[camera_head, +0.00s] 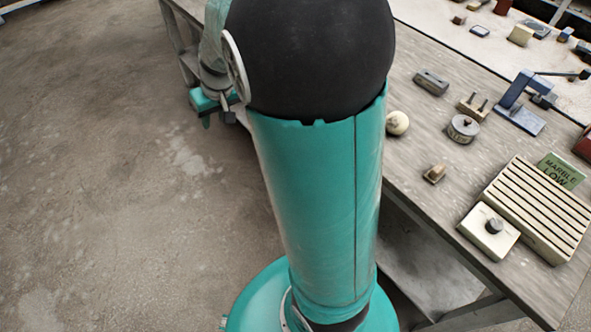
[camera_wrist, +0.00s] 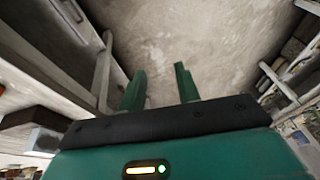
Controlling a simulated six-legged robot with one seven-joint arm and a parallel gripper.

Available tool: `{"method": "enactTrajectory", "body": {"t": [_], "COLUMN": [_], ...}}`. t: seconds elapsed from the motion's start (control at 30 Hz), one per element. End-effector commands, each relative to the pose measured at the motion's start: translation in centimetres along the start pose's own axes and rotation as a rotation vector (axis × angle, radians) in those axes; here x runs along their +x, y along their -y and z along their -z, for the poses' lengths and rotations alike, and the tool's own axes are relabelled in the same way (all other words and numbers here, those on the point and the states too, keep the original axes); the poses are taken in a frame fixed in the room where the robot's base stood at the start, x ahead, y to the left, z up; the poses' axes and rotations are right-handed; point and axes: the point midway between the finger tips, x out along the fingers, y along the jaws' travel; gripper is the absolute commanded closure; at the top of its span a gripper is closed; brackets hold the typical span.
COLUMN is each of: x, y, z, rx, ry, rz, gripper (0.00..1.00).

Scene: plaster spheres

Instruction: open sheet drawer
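No sheet drawer can be made out for sure in either view. My gripper (camera_wrist: 158,70) shows in the wrist view as two green fingers standing apart, with only bare floor showing between them. It is open and empty. In the head view my gripper (camera_head: 213,108) is a small green shape left of my arm, beside the bench's far left end; its fingers are partly hidden there. My arm's black joint and green column cover the middle of the head view and hide part of the bench (camera_head: 440,150).
The bench top holds a slatted rack (camera_head: 540,207), a pale block with a dark knob (camera_head: 480,238), a blue tool (camera_head: 517,107), a white ball (camera_head: 397,123) and a "MARBLE LOW" sign (camera_head: 562,170). A lower shelf (camera_head: 420,262) is under the bench. The concrete floor (camera_head: 110,160) at left is clear.

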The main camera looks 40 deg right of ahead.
Motion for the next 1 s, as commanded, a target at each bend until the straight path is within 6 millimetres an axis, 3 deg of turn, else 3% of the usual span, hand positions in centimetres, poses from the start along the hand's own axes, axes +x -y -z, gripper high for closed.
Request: {"method": "enactTrajectory", "body": {"t": [0.27, 0.5, 0.77, 1.0], "x": [6.8, 12.8, 19.4, 25.5], "y": [-5.5, -10.8, -16.8, -22.2], "z": [1.8, 1.9, 0.6, -2.1], "rx": [0.033, 0.050, 0.053, 0.042], "ry": [0.043, 0.080, 0.127, 0.179], "rz": [-0.037, -0.081, -0.139, -0.198], "gripper": [0.67, 0.67, 0.67, 0.67]}}
